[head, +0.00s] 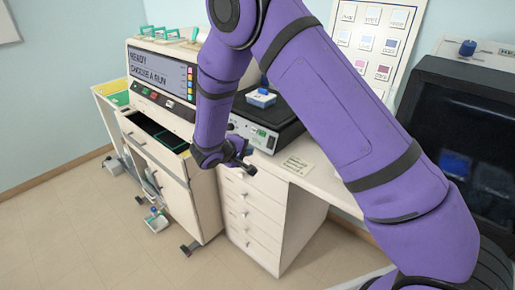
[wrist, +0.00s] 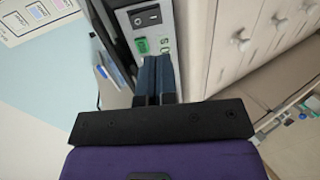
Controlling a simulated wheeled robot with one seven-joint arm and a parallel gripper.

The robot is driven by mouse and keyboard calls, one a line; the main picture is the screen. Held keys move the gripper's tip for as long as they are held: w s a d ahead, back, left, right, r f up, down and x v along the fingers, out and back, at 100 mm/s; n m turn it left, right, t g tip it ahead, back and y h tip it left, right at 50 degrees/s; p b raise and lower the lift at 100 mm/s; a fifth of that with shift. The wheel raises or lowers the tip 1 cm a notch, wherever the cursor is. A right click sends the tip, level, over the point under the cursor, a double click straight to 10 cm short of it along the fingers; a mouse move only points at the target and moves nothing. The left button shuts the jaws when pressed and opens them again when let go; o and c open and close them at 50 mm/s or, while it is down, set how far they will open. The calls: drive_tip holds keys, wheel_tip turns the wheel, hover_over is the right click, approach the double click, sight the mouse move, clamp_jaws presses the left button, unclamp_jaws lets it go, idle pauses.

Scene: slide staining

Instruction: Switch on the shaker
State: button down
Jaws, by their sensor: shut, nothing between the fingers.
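The shaker (head: 253,133) stands on the white bench, with a black platform on top and a pale front panel. In the wrist view its front panel (wrist: 156,31) shows a black rocker switch (wrist: 146,16) and a green part (wrist: 141,45). I cannot tell which way the rocker is set. My gripper (head: 246,168) is in front of and below the panel in the head view. In the wrist view my gripper (wrist: 156,60) has its two dark fingers together and empty, their tips close to the panel beside the green part. Whether they touch it is unclear.
A blue and white container (head: 261,98) sits on the shaker platform. A stainer with a lit screen (head: 158,70) stands to the left, above an open drawer (head: 158,133). White drawers (head: 250,215) are under the bench.

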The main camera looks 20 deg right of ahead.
drive_tip(key=shift+f+v, duration=0.2)
drive_tip(key=shift+v, duration=0.7)
drive_tip(key=shift+f+v, duration=0.15)
drive_tip(key=shift+v, duration=0.75)
drive_tip(key=shift+s+a, duration=0.15)
drive_tip(key=s+d+r+m+g+y, duration=0.1)
drive_tip(key=s+d+r+m+g, duration=0.1)
drive_tip(key=s+d+r, duration=0.4)
drive_tip(key=s+d+r+m+g+y, duration=0.1)
drive_tip(key=s+d+r, duration=0.15)
drive_tip(key=r, duration=0.55)
drive_tip(key=s+d+r+m+g+y, duration=0.1)
drive_tip(key=s+d+r+m+g, duration=0.15)
drive_tip(key=d+r, duration=0.35)
drive_tip(key=s+d+r+t+y, duration=0.1)
drive_tip(key=s+r+y, duration=0.1)
drive_tip(key=s, duration=0.6)
drive_tip(key=s+d+r+t+y, duration=0.1)
drive_tip(key=s+r+y, duration=0.2)
drive_tip(key=s+r, duration=0.2)
drive_tip(key=s+r+m+t+y, duration=0.1)
drive_tip(key=s+r, duration=0.3)
drive_tip(key=s, duration=0.7)
drive_tip(key=shift+d+t+y, duration=0.4)
drive_tip(key=shift+t+y, duration=0.15)
drive_tip(key=shift+y, duration=0.25)
